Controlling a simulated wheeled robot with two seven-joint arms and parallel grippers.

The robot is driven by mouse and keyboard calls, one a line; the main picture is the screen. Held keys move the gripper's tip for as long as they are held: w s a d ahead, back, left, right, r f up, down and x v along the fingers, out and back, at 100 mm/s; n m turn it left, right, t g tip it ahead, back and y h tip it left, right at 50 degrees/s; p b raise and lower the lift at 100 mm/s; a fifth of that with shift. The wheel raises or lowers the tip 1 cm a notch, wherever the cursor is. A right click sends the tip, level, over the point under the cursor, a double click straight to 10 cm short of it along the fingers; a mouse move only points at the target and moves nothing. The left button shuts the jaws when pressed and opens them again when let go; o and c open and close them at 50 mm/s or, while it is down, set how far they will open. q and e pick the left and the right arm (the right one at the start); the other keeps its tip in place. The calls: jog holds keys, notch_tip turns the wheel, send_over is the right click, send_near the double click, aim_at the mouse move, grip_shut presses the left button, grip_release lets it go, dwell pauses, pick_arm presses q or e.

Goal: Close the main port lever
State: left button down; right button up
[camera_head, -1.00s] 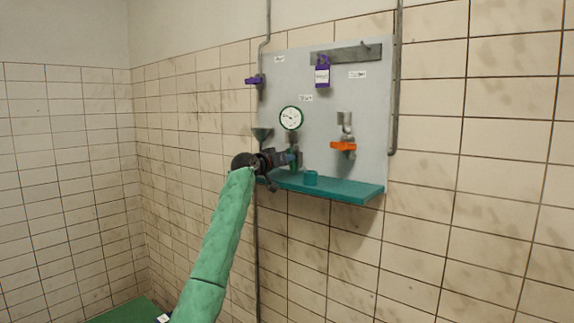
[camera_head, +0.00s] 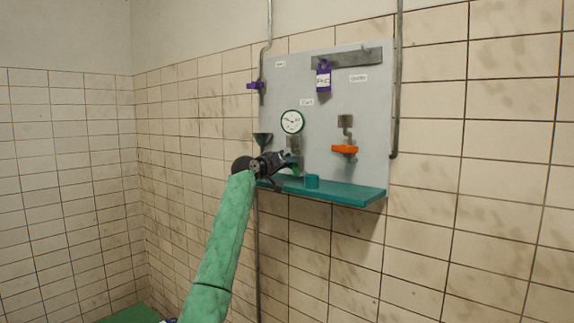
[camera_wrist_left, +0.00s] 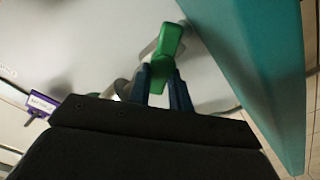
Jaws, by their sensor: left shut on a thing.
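A green lever (camera_wrist_left: 168,42) sits below the round gauge on the grey panel. I cannot read its label well enough to tell its port. My left gripper (camera_wrist_left: 161,74) is shut on this lever, its two blue fingers at either side of it in the left wrist view. In the head view, my left gripper (camera_head: 288,160) reaches the panel from the left, just above the teal shelf, and hides much of the lever and its valve. My right gripper is not in view.
An orange lever (camera_head: 344,149) is to the right, a purple lever (camera_head: 255,86) at upper left. A purple tagged padlock (camera_head: 323,80) hangs above the gauge (camera_head: 292,121).

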pick_arm(q)
jog(key=c, duration=1.3)
grip_release()
jog(key=shift+a, duration=0.15)
